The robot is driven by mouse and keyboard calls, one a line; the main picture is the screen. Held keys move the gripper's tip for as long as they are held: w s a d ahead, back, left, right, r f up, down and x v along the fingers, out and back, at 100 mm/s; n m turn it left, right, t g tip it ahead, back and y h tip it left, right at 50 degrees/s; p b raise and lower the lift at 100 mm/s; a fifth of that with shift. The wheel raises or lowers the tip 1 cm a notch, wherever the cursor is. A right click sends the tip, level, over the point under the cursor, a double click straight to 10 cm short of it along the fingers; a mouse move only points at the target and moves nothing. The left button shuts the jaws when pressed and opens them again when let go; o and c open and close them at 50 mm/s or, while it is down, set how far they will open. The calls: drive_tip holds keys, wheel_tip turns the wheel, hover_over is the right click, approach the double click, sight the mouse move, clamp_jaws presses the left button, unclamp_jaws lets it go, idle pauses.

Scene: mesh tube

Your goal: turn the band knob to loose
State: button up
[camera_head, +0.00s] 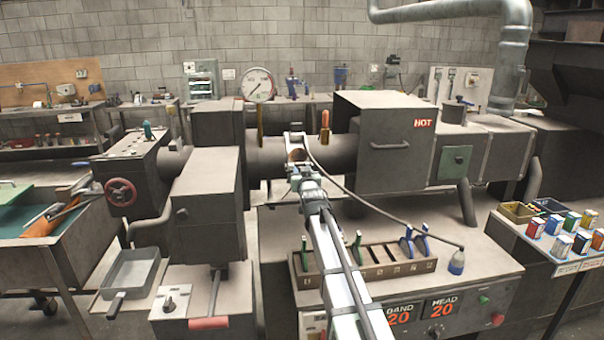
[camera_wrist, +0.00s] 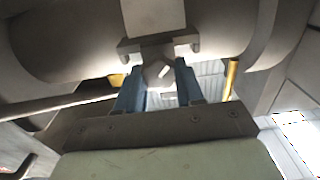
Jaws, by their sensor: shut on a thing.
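A pale metal band (camera_head: 294,138) sits around the dark horizontal barrel (camera_head: 341,150) at centre. In the wrist view, the band's bracket (camera_wrist: 192,46) hangs under the barrel, with a light faceted band knob (camera_wrist: 157,74) below it. My gripper (camera_wrist: 160,80) reaches up from below, its two blue fingers on either side of the knob and shut on it. In the head view, my gripper (camera_head: 297,168) is just under the band, and the knob is hidden behind it. I cannot read the knob's turn position.
A dark cable (camera_head: 370,205) runs from the band down right to a blue-grey plug (camera_head: 456,263). A tool rack (camera_head: 370,262) stands right of my arm, above the BAND display (camera_head: 400,316) and HEAD display (camera_head: 442,306), both reading 20. A box marked HOT (camera_head: 385,140) is right of the band.

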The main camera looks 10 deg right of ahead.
drive_tip(key=shift+c, duration=0.4)
drive_tip(key=shift+n, duration=0.3)
drive_tip(key=n, duration=2.6)
drive_tip(key=shift+a+f, duration=0.15)
drive_tip(key=shift+f, duration=0.2)
drive_tip(key=o, duration=1)
drive_tip(key=shift+o, duration=0.2)
